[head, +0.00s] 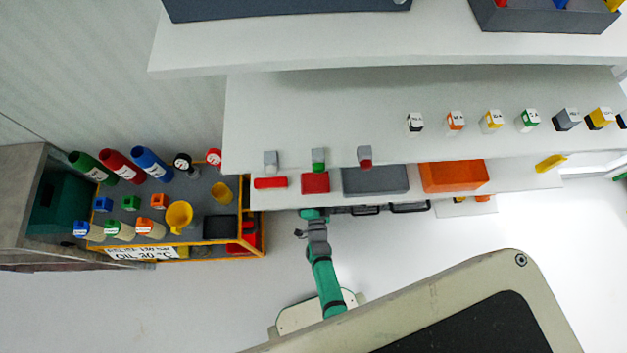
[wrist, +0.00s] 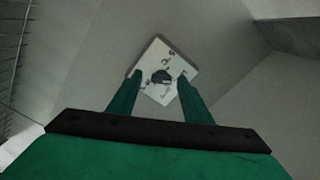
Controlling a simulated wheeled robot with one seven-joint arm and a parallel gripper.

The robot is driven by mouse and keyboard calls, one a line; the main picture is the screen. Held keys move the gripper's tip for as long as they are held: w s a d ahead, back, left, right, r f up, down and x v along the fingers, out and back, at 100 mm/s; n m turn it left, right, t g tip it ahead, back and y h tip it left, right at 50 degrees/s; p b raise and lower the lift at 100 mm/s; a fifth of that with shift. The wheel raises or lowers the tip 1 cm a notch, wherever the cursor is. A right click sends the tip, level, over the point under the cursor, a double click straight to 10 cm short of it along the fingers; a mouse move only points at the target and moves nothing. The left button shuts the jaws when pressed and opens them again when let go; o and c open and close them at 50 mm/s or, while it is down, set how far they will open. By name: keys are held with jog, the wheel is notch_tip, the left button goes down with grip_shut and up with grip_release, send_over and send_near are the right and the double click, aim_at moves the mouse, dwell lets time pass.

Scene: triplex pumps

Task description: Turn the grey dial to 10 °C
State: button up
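In the wrist view, a small dark grey dial (wrist: 162,77) sits at the middle of a white square plate (wrist: 158,95) with dark marks around it. The plate appears turned like a diamond. The marks are too small to read, so the dial's setting cannot be told. My gripper (wrist: 160,75) has two green fingers spread apart, one to each side of the dial. Its tips overlap the plate's left and right edges in the picture; clear gaps show between them and the dial. In the head view, my green arm reaches up to the shelf edge, and its gripper is not clearly visible.
White shelves (head: 300,115) hold small labelled blocks and red, grey and orange boxes. A trolley (head: 205,190) with bottles, cans and a yellow funnel (head: 178,216) stands left; its sign (head: 140,253) appears to read "OIL 30 °C". White floor (head: 190,310) below is clear.

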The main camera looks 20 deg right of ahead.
jog(key=shift+r, duration=0.1)
jog(key=v, duration=1.1)
dwell(0.5)
jog(key=s+a+r+n+y, duration=0.1)
jog(key=s+a+r+n, duration=0.3)
jog(key=r, duration=0.6)
jog(key=s+a+r+n+g+y, duration=0.1)
jog(key=s+a+r+n+y, duration=0.1)
jog(key=s+r+n, duration=0.4)
jog(key=s+a+r+n+g+y, duration=0.1)
jog(key=s+a+r+n, duration=0.4)
jog(key=r, duration=1)
jog(key=shift+s+a+y, duration=0.3)
jog(key=shift+s+y, duration=0.2)
jog(key=shift+s, duration=0.4)
